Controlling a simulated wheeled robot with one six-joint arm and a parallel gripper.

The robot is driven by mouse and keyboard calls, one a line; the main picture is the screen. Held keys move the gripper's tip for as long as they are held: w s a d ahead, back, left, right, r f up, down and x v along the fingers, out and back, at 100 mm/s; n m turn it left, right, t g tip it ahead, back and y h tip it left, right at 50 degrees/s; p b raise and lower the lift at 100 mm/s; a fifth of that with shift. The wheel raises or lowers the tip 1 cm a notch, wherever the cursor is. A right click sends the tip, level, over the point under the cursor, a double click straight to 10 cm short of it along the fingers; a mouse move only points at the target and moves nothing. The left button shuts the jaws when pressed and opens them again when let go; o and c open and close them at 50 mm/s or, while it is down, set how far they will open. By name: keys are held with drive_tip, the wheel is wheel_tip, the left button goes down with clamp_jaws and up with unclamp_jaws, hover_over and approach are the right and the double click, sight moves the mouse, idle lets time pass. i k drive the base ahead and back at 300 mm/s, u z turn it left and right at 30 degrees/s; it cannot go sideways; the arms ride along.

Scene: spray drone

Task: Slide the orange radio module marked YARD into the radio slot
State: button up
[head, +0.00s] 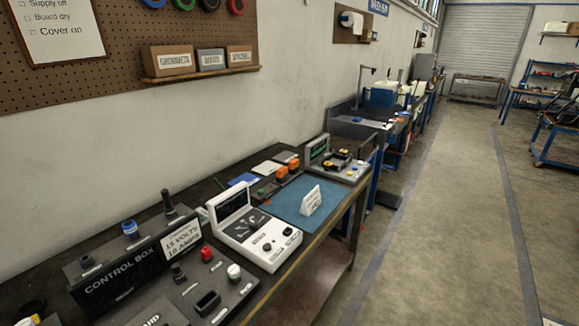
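Two small orange blocks (282,173) stand close together at the back of the bench, beside a green piece. They are too small for me to read any marking or tell whether one is the YARD radio module. At the lower left is a dark control box (125,273) with knobs, a red button and a white button. A raised dark rectangular socket (207,302) is on its front panel; I cannot tell whether it is the radio slot. Partial lettering at the bottom edge is cut off. My gripper is not in view.
A white console (255,228) with a screen stands right of the control box. A blue mat (298,203) holds a white tent card (311,200). Another screened device (338,160) stands beyond. The floor aisle (430,230) at right is clear.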

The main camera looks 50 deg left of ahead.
sight(281, 171)
drive_tip(key=u, duration=0.35)
drive_tip(key=i, duration=1.85)
drive_tip(key=u, duration=1.55)
drive_tip(key=i, duration=0.9)
drive_tip(key=u, duration=1.4)
drive_tip(key=i, duration=0.3)
drive_tip(key=u, duration=0.2)
